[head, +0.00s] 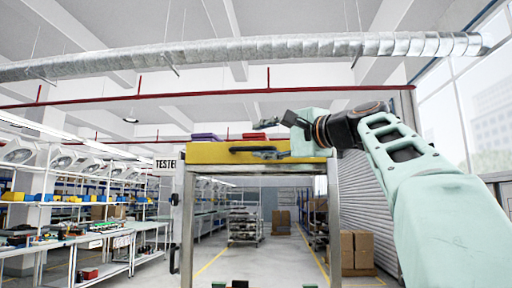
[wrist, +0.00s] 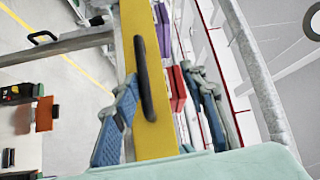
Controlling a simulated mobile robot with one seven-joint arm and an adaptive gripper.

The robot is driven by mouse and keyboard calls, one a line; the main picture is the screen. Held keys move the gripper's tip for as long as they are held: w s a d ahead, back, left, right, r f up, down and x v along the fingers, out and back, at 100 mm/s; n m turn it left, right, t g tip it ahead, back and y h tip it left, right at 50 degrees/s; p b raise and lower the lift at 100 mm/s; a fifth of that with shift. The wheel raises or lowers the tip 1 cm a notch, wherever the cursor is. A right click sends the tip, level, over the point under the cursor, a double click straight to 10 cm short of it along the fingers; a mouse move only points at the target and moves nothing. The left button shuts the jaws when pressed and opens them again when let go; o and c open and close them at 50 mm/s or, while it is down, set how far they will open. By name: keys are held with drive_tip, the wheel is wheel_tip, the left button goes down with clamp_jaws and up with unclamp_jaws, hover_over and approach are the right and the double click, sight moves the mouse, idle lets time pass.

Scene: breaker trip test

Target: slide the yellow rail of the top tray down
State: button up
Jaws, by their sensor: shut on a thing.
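Contact of the far finger is not clear there. Part of the rail is hidden by my wrist.
A purple block (head: 206,137) and a red block (head: 254,136) sit behind the rail. Grey posts (head: 334,225) carry the tray, with open space beneath. Work benches (head: 60,245) stand left; cardboard boxes (head: 356,250) stand right. A silver duct (head: 240,51) runs overhead.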

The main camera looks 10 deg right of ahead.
drive_tip(key=b+v, duration=0.2)
drive_tip(key=v, duration=0.6)
drive_tip(key=shift+s+a+r, duration=0.2)
drive_tip(key=shift+s+r, duration=0.2)
idle(0.6)
